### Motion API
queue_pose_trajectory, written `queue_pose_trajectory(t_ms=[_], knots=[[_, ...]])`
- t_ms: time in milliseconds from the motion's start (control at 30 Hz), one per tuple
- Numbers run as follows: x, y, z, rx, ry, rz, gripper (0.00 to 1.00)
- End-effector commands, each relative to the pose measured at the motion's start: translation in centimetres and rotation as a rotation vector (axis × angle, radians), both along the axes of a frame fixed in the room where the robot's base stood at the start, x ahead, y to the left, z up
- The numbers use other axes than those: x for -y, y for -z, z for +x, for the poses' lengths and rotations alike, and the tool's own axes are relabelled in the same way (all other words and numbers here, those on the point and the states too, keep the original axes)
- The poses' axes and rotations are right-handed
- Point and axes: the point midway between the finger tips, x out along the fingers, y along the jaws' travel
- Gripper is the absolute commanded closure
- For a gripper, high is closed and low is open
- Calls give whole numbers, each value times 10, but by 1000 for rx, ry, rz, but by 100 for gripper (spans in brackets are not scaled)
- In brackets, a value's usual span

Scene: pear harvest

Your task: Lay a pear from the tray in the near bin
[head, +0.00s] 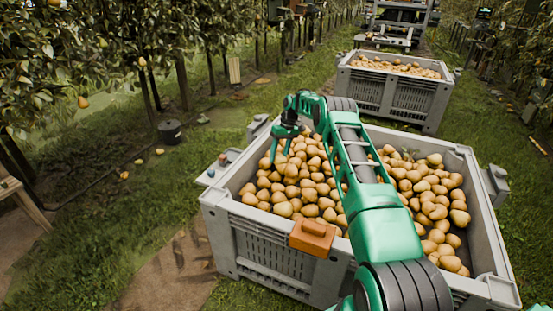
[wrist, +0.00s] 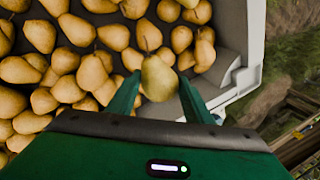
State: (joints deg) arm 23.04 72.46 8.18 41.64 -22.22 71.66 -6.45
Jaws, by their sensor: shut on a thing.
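My gripper (head: 281,148) reaches down at the left back part of the near bin (head: 222,207), a grey crate heaped with yellow-brown pears. In the wrist view my gripper (wrist: 158,95) is shut on a pear (wrist: 158,76), with one green finger on each side of it. The held pear is over the pears close to the bin's inner wall; I cannot tell whether it touches those below. In the head view it cannot be told apart from the heap. A small grey tray-like ledge (head: 207,178) sits at the bin's left rim.
An orange block (head: 313,238) sits on the bin's front rim. A second full bin (head: 430,97) stands behind. A dark bucket (head: 170,132) stands on the grass to the left, beside the pear trees. A wooden table edge (head: 28,205) shows at far left.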

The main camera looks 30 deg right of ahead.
Motion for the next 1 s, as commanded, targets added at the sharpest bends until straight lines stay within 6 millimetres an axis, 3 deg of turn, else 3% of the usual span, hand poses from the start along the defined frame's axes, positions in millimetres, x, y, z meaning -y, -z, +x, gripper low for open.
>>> queue_pose_trajectory(t_ms=[267,1000], knots=[[1,1,0,0,1,0,79],[1,32,0,0,1,0,79]])
